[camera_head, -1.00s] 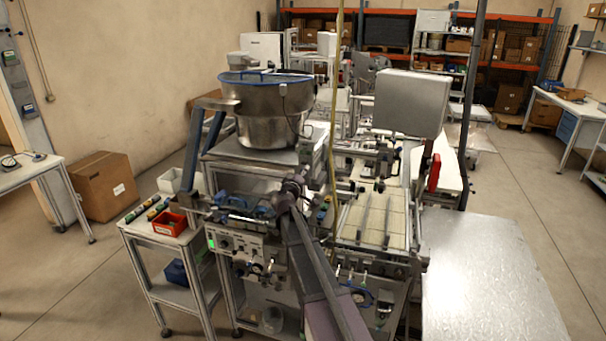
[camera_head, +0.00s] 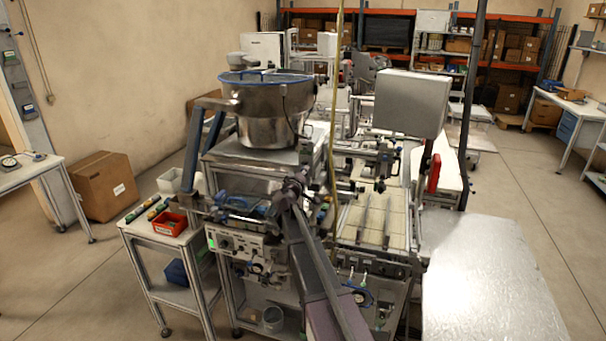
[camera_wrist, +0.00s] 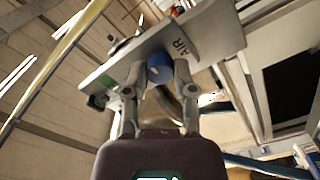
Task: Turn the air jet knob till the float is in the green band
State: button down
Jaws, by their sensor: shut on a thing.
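In the wrist view, the blue air jet knob (camera_wrist: 160,68) sits on a grey metal panel (camera_wrist: 211,31) lettered AIR. My gripper (camera_wrist: 161,82) has one finger on each side of the knob and is shut on it. A dark round part shows at the panel's upper edge, only partly in view. A small green part (camera_wrist: 97,101) is at the panel's left end. I cannot make out the float or the green band in either view. In the head view, my arm reaches over the front of the machine, and I cannot clearly make out the gripper there.
A steel feeder bowl (camera_head: 264,115) stands on the machine above a control panel (camera_head: 233,243). A side table with a red bin (camera_head: 170,223) is at left. A bare metal tabletop (camera_head: 490,285) is at right. Frame bars and a hose lie close around the gripper.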

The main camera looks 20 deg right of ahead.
jog(key=shift+n, duration=0.5)
jog(key=n, duration=1.5)
jog(key=shift+w, duration=0.1)
dwell(0.3)
jog(key=shift+c, duration=2.2)
grip_release()
